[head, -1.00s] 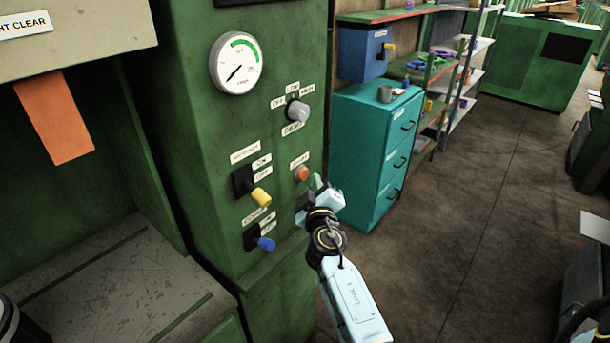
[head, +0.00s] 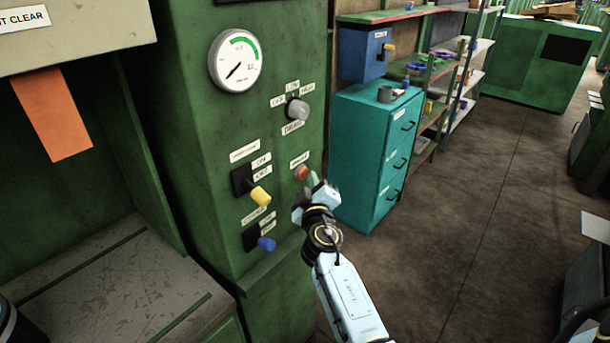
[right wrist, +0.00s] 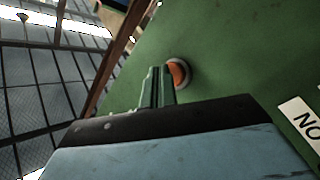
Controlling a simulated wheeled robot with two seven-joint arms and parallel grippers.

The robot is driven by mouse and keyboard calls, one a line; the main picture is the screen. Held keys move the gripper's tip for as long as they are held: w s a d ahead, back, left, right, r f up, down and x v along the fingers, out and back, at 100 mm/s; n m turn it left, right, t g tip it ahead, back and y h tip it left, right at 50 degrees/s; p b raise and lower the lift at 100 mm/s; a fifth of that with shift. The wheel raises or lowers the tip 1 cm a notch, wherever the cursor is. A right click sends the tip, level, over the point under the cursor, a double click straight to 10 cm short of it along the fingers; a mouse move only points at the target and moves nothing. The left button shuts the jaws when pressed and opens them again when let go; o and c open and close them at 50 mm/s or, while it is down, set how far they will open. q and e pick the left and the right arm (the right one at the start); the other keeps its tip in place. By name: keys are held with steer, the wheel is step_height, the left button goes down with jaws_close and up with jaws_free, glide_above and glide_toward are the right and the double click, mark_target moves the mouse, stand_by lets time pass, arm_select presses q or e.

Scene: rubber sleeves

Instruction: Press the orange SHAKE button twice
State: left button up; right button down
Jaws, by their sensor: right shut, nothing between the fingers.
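The orange button (head: 301,173) sits on the front of the green machine panel, below the grey knob, with a small label above it that is too blurred to read. In the right wrist view the button (right wrist: 177,73) shows as an orange cap in a pale ring. My right gripper (head: 312,179) is shut and empty, its fingertips right beside the button at its lower right. In the right wrist view the fingertips (right wrist: 158,72) partly overlap the button's left edge. I cannot tell whether they touch it. My left gripper is not in view.
A yellow-handled switch (head: 260,196) and a blue-handled switch (head: 265,243) stick out left of my right gripper. The grey knob (head: 298,110) and a gauge (head: 236,61) are above. A teal cabinet (head: 365,150) stands behind right. Open floor lies to the right.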

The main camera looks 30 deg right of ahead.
steer(key=shift+w+a, duration=0.15)
steer(key=shift+w, duration=0.05)
stand_by(0.6)
steer(key=shift+s+d, duration=0.3)
steer(key=shift+s, duration=0.4)
steer(key=shift+s, duration=0.1)
steer(key=s, duration=0.1)
steer(key=s+d, duration=0.1)
steer(key=s, duration=0.1)
steer(key=s+d+p, duration=0.1)
steer(key=shift+s, duration=0.2)
stand_by(2.4)
